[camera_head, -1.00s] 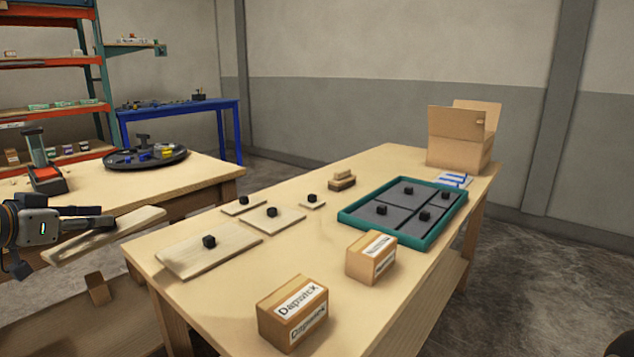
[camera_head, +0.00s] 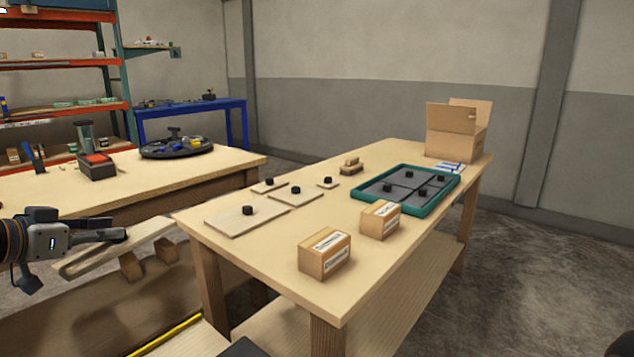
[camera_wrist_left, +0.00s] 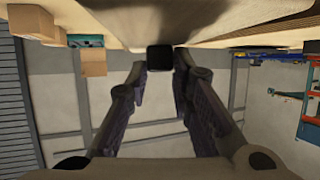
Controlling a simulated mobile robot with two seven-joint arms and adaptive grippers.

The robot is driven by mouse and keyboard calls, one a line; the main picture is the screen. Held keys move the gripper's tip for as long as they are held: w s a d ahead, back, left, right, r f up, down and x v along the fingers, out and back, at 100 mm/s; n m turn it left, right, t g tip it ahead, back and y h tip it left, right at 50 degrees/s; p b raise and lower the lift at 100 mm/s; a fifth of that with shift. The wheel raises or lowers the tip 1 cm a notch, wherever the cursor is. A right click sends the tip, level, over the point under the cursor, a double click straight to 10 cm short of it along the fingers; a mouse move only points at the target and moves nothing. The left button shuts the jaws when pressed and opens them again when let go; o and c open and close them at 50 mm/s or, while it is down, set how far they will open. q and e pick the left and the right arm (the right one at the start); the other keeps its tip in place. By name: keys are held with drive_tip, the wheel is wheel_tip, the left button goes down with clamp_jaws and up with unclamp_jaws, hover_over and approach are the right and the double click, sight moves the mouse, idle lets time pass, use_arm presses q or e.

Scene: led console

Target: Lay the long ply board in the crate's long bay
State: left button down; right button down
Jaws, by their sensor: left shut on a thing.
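My left gripper (camera_head: 112,236) is shut on a black knob on the long ply board (camera_head: 118,252). It holds the pale board in the air left of the front table. In the left wrist view the black knob (camera_wrist_left: 160,57) is between the fingertips, against the board's face (camera_wrist_left: 235,18). A teal-rimmed tray (camera_head: 430,206) with dark grey panels and several black knobs lies on the table's far half; I cannot tell whether it is the crate. A brown structure with upright blocks (camera_head: 131,267) lies low behind the board, partly hidden.
The table (camera_head: 275,232) carries several ply pieces with black knobs, including a large one (camera_head: 232,222), two small cartons (camera_head: 325,262) (camera_head: 380,222) and an open cardboard box (camera_head: 455,145). Another bench (camera_head: 60,185) stands at the left. Bare tabletop lies between the ply pieces and cartons.

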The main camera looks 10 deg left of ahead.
sight(125, 250)
use_arm(q)
drive_tip(key=shift+m+h, duration=0.5)
drive_tip(key=shift+h, duration=0.2)
drive_tip(key=d+f, duration=0.1)
drive_tip(key=d, duration=0.1)
drive_tip(key=d+f, duration=0.2)
drive_tip(key=shift+d, duration=0.15)
drive_tip(key=s+d+f+m+g+h, duration=0.2)
drive_tip(key=s+d, duration=0.2)
drive_tip(key=d, duration=0.5)
drive_tip(key=s+d+f+m+g+h, duration=0.1)
drive_tip(key=s+d+f+m+h, duration=0.1)
drive_tip(key=d, duration=0.7)
drive_tip(key=s+d+f+m+g+h, duration=0.2)
drive_tip(key=s+d+m+h, duration=0.2)
drive_tip(key=s+d, duration=0.3)
drive_tip(key=d, duration=0.3)
drive_tip(key=shift+g+p, duration=0.3)
drive_tip(key=shift+p, duration=0.1)
use_arm(e)
drive_tip(key=shift+w+r, duration=0.55)
drive_tip(key=shift+w, duration=0.2)
use_arm(q)
drive_tip(key=shift+w, duration=0.1)
